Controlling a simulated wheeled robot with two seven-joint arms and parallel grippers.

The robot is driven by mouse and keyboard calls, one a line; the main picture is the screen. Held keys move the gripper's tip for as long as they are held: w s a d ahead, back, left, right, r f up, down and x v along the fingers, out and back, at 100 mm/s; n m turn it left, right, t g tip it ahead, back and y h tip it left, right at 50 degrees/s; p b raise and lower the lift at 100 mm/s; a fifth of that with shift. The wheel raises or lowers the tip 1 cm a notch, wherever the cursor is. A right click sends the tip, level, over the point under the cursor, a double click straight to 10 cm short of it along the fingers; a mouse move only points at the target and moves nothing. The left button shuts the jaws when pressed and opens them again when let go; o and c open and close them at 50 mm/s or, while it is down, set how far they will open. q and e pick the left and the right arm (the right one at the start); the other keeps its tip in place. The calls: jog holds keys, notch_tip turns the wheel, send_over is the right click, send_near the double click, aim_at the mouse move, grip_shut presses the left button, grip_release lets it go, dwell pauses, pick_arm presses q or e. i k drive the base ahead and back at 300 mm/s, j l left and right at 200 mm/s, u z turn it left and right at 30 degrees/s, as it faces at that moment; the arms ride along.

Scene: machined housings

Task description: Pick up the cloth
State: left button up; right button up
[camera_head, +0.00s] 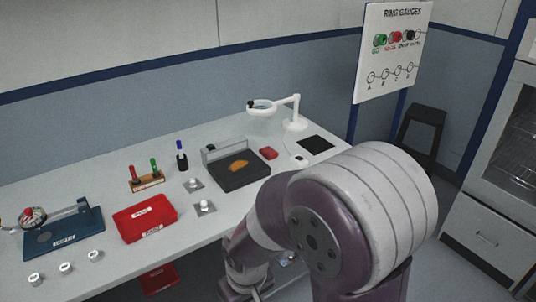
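No thing is plainly recognisable as the cloth. An orange-brown flat patch (237,165) lies on a dark block (239,178) at the table's middle and may be a cloth. A small red item (268,153) lies just right of the block and could also be folded fabric; I cannot tell which. My arm fills the lower right of the view, well in front of both items. Its gripper fingers do not show. My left gripper is not in view.
A red tray (145,220), a wooden rack with colored pins (147,181), a blue-based fixture (64,233) and several white pieces (66,268) stand on the left. A white magnifier lamp (294,120) and black mat (316,145) are at the right end. A red bin (158,278) is below the table.

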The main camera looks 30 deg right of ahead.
aim_at(269, 153)
jog(key=i+l, duration=0.15)
jog(key=l, duration=0.2)
jog(key=i+l, duration=0.15)
jog(key=l, duration=0.25)
jog(key=i+l, duration=0.15)
jog(key=l, duration=0.2)
